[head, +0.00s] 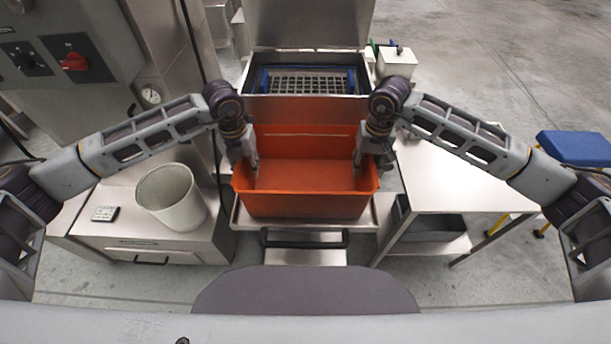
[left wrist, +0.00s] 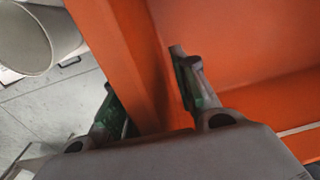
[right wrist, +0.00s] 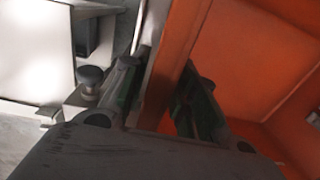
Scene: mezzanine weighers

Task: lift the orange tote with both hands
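The orange tote (head: 305,205) is an open, empty-looking box on a metal platform below me, level as far as I can see. My left gripper (head: 246,158) is at its left side wall. In the left wrist view the open fingers (left wrist: 145,75) straddle the wall (left wrist: 125,60), one outside and one inside, with room beside the inner finger. My right gripper (head: 372,156) is at the right side wall. In the right wrist view its fingers (right wrist: 165,65) stand on both sides of the wall (right wrist: 168,85) and look open, though close to it. The finger contact areas are partly hidden.
A steel bin with a blue-framed grid (head: 308,82) stands behind the tote. A whitish bucket (head: 171,196) is on the cabinet at left. A metal table (head: 450,180) stands at right, with a blue stool (head: 575,148) beyond.

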